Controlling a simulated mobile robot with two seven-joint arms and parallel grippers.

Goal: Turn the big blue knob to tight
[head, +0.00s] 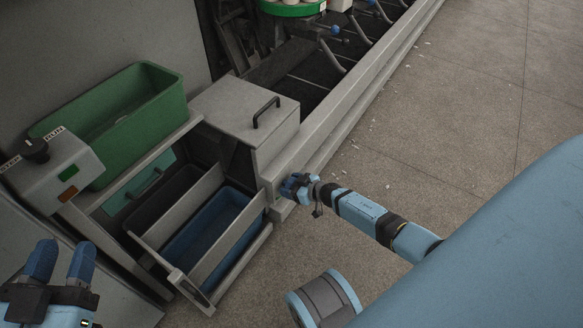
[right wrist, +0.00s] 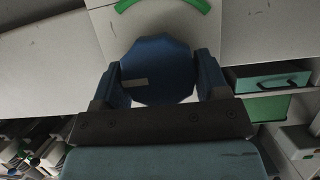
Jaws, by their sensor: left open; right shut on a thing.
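The big blue knob (right wrist: 157,68) is many-sided, with a pale mark on its face, and sits on a light grey panel in the right wrist view. My right gripper (right wrist: 162,88) is shut on it, one finger on each side. A green arc (right wrist: 163,3) is on the panel above the knob. In the head view my right gripper (head: 300,188) is at the machine's front corner and mostly covers the knob. My left gripper (head: 60,262) is open and empty at the lower left.
A green bin (head: 160,108) stands at the left, beside a control box (head: 75,160) with a black switch. Below are open drawers, one with a blue inside (head: 215,225). A grey box with a handle (head: 250,110) is behind my right gripper.

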